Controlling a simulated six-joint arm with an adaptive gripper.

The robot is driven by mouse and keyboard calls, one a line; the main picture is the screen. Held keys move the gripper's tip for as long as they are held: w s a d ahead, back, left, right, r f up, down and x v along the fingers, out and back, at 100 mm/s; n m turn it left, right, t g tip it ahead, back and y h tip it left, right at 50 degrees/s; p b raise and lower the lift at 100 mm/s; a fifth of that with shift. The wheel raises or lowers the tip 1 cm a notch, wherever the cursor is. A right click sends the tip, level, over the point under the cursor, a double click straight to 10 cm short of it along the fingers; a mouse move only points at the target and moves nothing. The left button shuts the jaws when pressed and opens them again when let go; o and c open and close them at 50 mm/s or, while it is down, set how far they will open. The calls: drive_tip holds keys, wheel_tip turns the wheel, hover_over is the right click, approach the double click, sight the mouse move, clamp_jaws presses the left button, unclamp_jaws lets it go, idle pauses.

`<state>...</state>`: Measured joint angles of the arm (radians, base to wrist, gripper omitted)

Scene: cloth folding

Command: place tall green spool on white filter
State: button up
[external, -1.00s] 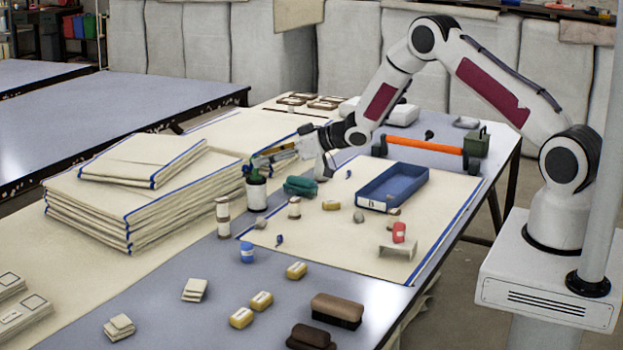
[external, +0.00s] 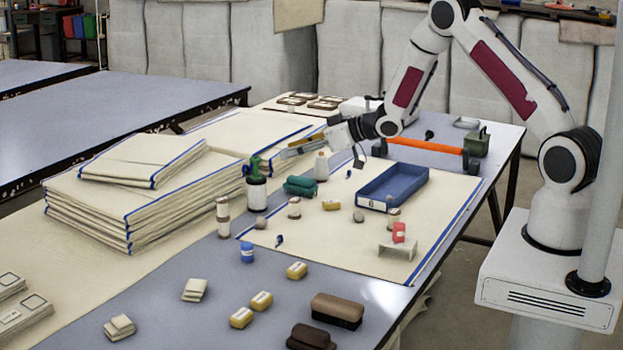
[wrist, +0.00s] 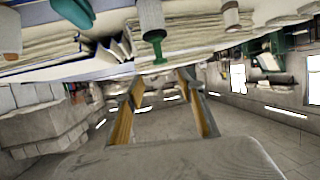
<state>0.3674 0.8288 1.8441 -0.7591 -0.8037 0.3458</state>
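The tall green spool (external: 254,167) stands upright on top of the white filter (external: 257,197), a white cylinder with a dark upper band, near the folded cloth stack. My gripper (external: 286,150) is to the right of the spool and apart from it, above the table. The wrist view is upside down. There the green spool (wrist: 155,42) hangs from the white filter (wrist: 150,15) at the top of the picture. My gripper's two yellowish fingers (wrist: 160,85) are spread with nothing between them, so it is open and empty.
The folded cloth stack (external: 140,205) is behind left; a blue tray (external: 410,178) lies to the right.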

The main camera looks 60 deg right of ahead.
idle(0.6)
drive_tip(key=s+r+g+h, duration=0.1)
drive_tip(key=s+r+h, duration=0.3)
drive_tip(key=r, duration=0.8)
drive_tip(key=s+a+r+m+g, duration=0.25)
drive_tip(key=s+r, duration=0.55)
drive_tip(key=s, duration=0.5)
drive_tip(key=s+a+g, duration=0.2)
drive_tip(key=s+a, duration=0.3)
drive_tip(key=s, duration=1)
drive_tip(key=s+a+g+y, duration=0.1)
drive_tip(key=s+a, duration=0.4)
drive_tip(key=s, duration=1.1)
drive_tip(key=shift+s+a+r+g, duration=0.2)
drive_tip(key=shift+s+a+g, duration=0.15)
drive_tip(key=shift+g, duration=0.2)
